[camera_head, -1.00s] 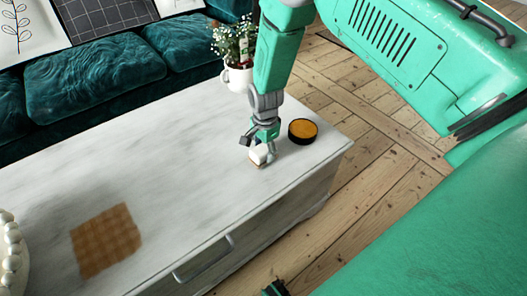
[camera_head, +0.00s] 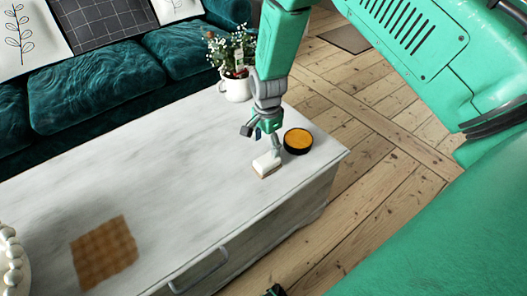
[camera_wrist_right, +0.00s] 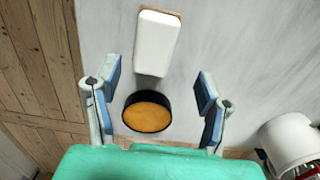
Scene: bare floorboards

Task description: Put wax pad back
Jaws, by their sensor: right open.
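A white block with a thin brown base, likely the wax pad (camera_head: 266,164), lies on the white table near its right end. It also shows in the right wrist view (camera_wrist_right: 155,44), beyond the fingertips. A round black tin of orange wax (camera_head: 297,142) stands beside it, open, and shows in the wrist view (camera_wrist_right: 148,113) between the finger lines. My right gripper (camera_head: 262,137) is open and empty above the table, just behind the pad; its spread fingers (camera_wrist_right: 160,82) appear clear of it. A small dark part at the bottom edge may be my left gripper (camera_head: 276,290); its jaws cannot be made out.
The white table (camera_head: 150,165) has a clear middle. A brown checked patch (camera_head: 104,252) lies at its front left, with a white beaded object (camera_head: 10,262) beside it. A white pot of flowers (camera_head: 237,88) stands at the back edge. A teal sofa (camera_head: 110,85) is behind.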

